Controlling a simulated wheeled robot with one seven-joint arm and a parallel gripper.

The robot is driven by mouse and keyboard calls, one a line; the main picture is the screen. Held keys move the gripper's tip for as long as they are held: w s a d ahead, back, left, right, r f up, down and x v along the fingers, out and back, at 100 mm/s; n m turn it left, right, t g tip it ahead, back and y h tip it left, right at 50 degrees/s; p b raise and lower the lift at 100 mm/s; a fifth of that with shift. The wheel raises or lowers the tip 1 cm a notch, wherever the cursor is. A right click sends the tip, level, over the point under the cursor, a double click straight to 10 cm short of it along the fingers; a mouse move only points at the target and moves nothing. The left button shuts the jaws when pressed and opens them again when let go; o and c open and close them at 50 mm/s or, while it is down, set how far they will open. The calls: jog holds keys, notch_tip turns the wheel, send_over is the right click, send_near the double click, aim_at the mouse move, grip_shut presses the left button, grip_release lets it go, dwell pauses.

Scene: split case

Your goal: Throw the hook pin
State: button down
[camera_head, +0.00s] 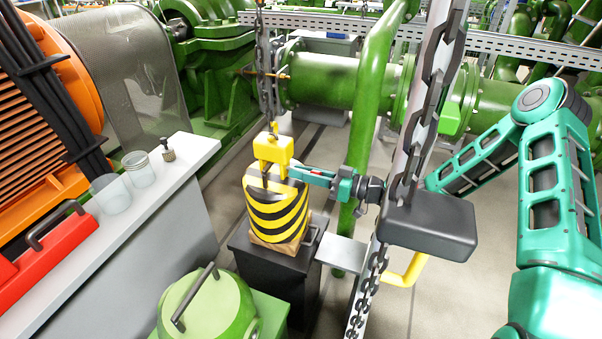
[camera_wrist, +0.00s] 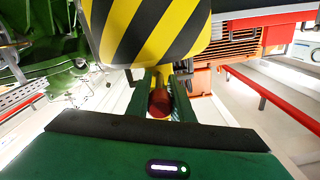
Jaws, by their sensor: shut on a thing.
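A yellow lifting hook block (camera_head: 272,150) hangs on a chain over a weight with black and yellow stripes (camera_head: 272,207). The striped weight also fills the top of the wrist view (camera_wrist: 150,25). My gripper (camera_head: 291,171) reaches in from the right, at the block's lower part just above the weight. In the wrist view its fingers (camera_wrist: 159,82) are close together, with a small dark red round part (camera_wrist: 159,103) between them. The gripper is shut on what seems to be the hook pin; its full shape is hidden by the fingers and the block.
The weight stands on a dark pedestal (camera_head: 252,252). A chain on a pale post (camera_head: 428,95) and a dark box (camera_head: 428,226) stand close to my arm. A green rounded lid with a handle (camera_head: 205,305) is in front. A grey bench (camera_head: 150,215) with jars and a red case is left.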

jog(key=c, duration=1.5)
grip_release()
jog(key=shift+d, duration=0.2)
jog(key=shift+c, duration=0.2)
jog(key=v, duration=1)
jog(key=shift+d, duration=0.4)
